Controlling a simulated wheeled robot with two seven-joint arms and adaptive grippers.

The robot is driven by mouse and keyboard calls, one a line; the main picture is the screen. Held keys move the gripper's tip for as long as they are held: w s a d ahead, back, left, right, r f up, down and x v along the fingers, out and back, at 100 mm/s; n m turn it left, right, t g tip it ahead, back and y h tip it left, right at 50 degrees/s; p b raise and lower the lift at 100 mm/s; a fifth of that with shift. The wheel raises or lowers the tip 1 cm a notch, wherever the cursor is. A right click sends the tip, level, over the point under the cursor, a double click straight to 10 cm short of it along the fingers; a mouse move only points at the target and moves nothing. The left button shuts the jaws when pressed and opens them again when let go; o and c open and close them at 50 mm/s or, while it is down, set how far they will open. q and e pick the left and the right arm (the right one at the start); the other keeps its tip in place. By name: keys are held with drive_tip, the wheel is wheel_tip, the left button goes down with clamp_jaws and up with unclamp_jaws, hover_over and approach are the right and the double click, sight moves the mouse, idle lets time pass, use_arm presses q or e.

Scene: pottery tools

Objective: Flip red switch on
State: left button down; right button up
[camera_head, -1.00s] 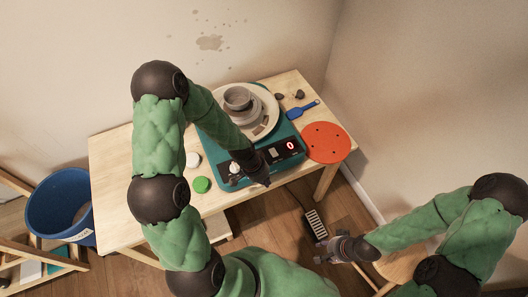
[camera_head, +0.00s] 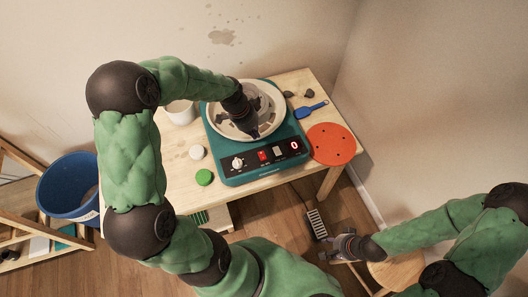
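The teal pottery wheel (camera_head: 222,167) stands on the wooden table, with a control panel along its front. The red switch (camera_head: 263,155) sits on that panel, between a white knob (camera_head: 237,162) and a red lit "0" display (camera_head: 295,145). My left gripper (camera_head: 254,134) is over the front part of the wheel head (camera_head: 217,118), just behind and above the red switch. Its fingertips look close together and point down, but I cannot tell if they are open or shut. My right gripper (camera_head: 328,256) is low at the lower right, away from the table; its fingers look spread.
An orange round bat (camera_head: 331,144) and a blue tool (camera_head: 311,109) lie right of the wheel. A white lid (camera_head: 197,152), green lid (camera_head: 204,177) and white cup (camera_head: 180,112) are at left. A blue bucket (camera_head: 72,190) stands left of the table.

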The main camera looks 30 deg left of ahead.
use_arm(q)
drive_tip(key=b, duration=0.2)
hover_over(265, 157)
drive_tip(key=f, duration=1.2)
drive_tip(key=shift+s+a, duration=0.15)
drive_tip(key=shift+a, duration=0.25)
drive_tip(key=shift+x, duration=0.8)
drive_tip(key=shift+s+a+f, duration=0.1)
drive_tip(key=shift+s, duration=0.1)
drive_tip(key=shift+s+f+b, duration=0.15)
drive_tip(key=shift+f+b, duration=0.35)
drive_tip(key=shift+b, duration=0.2)
drive_tip(key=shift+r, duration=0.15)
drive_tip(key=shift+w+a+r, duration=0.2)
drive_tip(key=shift+w+a, duration=0.25)
drive_tip(key=shift+w, duration=0.1)
